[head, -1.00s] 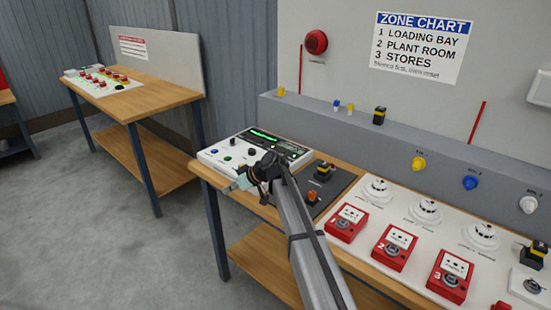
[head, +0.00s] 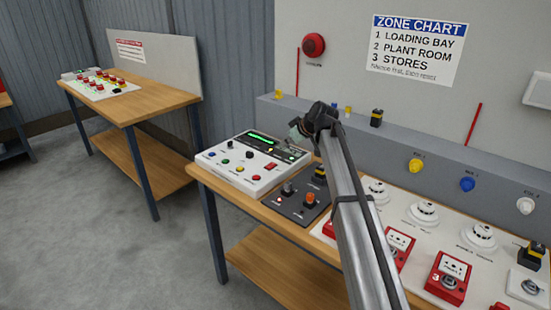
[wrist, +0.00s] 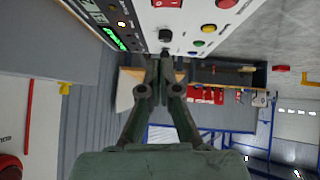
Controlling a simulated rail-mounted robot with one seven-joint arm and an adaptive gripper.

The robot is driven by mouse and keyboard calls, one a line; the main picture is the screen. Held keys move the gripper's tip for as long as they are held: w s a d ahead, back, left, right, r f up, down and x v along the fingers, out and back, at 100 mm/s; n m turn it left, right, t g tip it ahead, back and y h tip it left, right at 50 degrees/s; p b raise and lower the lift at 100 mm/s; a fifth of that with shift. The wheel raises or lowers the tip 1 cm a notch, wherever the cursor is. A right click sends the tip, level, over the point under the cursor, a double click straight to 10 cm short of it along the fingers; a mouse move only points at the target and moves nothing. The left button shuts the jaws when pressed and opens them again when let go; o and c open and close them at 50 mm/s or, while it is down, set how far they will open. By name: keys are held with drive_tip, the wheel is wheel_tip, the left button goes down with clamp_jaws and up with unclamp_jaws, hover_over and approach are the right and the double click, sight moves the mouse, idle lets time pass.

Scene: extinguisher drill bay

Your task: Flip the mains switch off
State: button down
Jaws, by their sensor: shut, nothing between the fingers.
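The white control panel (head: 235,170) lies on the bench, with a lit green display, coloured buttons, black knobs and a red rocker (head: 271,166). Its labels are too small to read, so I cannot tell which control is the mains switch. My gripper (head: 297,130) is above the panel's back right corner in the head view, partly hidden by my wrist. In the wrist view my shut, empty fingers (wrist: 158,62) point towards the panel (wrist: 140,12), close to a black knob (wrist: 165,35). A red rocker (wrist: 167,3) shows at the top edge. Contact cannot be told.
A dark plate (head: 296,200) with black and orange controls sits right of the panel. Red call points (head: 448,278) and white detectors (head: 422,213) lie further right. A grey ledge (head: 400,145) with small lamps runs behind. Another bench (head: 150,100) stands at left, across open floor.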

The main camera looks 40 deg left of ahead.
drive_tip(key=p, duration=0.3)
hover_over(273, 165)
wheel_tip(273, 165, down, 7)
drive_tip(key=shift+s+d+r, duration=0.1)
wheel_tip(273, 165, down, 2)
drive_tip(key=shift+f, duration=0.2)
drive_tip(key=shift+w+d+f+p, duration=0.15)
drive_tip(key=shift+f+p, duration=0.3)
drive_tip(key=shift+f, duration=0.45)
